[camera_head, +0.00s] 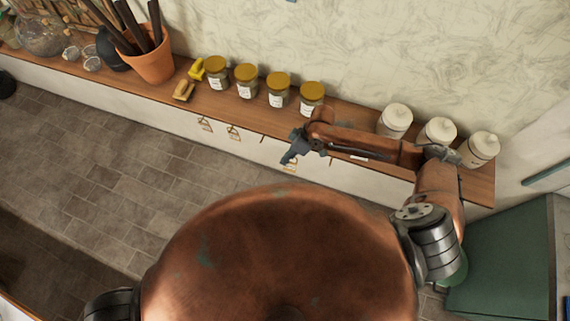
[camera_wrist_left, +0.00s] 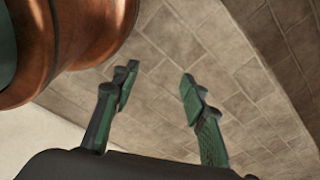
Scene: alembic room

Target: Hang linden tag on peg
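Small wooden-framed tags hang on the white front below the shelf: a left tag (camera_head: 205,124) and a middle tag (camera_head: 233,132). A third tag (camera_head: 290,167) shows right under my right gripper (camera_head: 287,160). Their lettering is too small to read, so I cannot tell which is the linden tag. A small dark mark, perhaps a bare peg (camera_head: 262,139), is between the middle and third tags. I cannot tell whether the right fingers hold the third tag or only overlap it. My left gripper (camera_wrist_left: 157,78) is open and empty above the tiled floor in the left wrist view.
Several gold-lidded jars (camera_head: 246,82), three white jars (camera_head: 438,132) and a terracotta pot (camera_head: 153,63) stand on the wooden shelf (camera_head: 350,118). A yellow object (camera_head: 196,70) and a wooden block (camera_head: 183,91) lie beside the jars. A green cabinet (camera_head: 510,250) is at right. The tiled floor is clear.

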